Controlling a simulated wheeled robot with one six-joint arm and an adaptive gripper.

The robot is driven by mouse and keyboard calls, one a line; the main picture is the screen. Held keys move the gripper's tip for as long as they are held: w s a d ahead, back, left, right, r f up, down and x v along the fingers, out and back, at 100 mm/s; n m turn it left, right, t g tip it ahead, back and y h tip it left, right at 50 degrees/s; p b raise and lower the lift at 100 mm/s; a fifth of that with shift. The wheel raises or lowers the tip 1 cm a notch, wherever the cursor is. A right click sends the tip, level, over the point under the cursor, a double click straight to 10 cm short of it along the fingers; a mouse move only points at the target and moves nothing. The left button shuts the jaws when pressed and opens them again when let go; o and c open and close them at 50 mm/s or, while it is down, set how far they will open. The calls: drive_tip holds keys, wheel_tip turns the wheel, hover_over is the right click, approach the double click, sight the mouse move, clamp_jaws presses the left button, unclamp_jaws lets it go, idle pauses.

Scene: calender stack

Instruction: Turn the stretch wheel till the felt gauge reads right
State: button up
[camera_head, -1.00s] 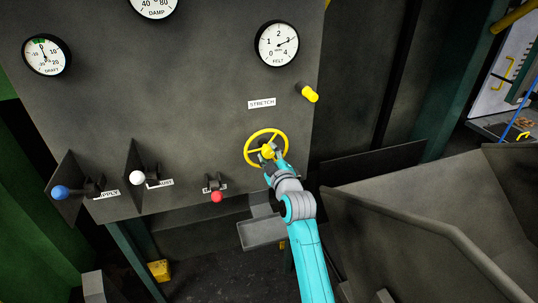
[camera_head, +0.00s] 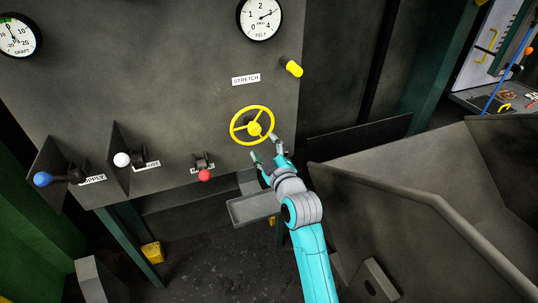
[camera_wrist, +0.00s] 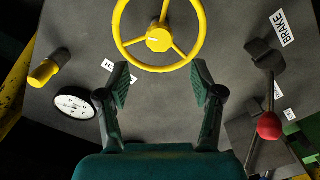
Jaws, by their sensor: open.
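The yellow three-spoked stretch wheel (camera_head: 254,129) is on the dark panel, below the STRETCH label (camera_head: 246,80). My gripper (camera_head: 264,147) is open and empty, just below and right of the wheel's hub in the head view.
A yellow knob (camera_head: 291,67) sticks out above right of the wheel. Levers with blue (camera_head: 43,179), white (camera_head: 122,159) and red (camera_head: 204,175) balls line the panel's lower left. A grey tray (camera_head: 252,208) is below the wheel; a large metal trough (camera_head: 420,190) stands right.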

drive_tip(key=v, duration=0.3)
drive_tip(key=shift+s, duration=0.1)
idle(0.3)
drive_tip(key=s+d+f+m+g+h, duration=0.1)
drive_tip(key=s+d+f+m+h, duration=0.3)
drive_tip(key=s+f, duration=0.7)
drive_tip(key=s+d+f+m, duration=0.2)
drive_tip(key=s+d+f, duration=0.45)
drive_tip(key=s, duration=0.85)
drive_tip(key=s+d+r+m, duration=0.2)
drive_tip(key=s+m, duration=0.1)
drive_tip(key=s, duration=1.1)
drive_tip(key=s+d+r+m+g+h, duration=0.1)
drive_tip(key=s+d+r+m, duration=0.1)
drive_tip(key=s, duration=1.2)
drive_tip(key=shift+s+d+m+h, duration=0.25)
drive_tip(key=shift+s+m+h, duration=0.05)
drive_tip(key=shift+m, duration=0.4)
idle(1.1)
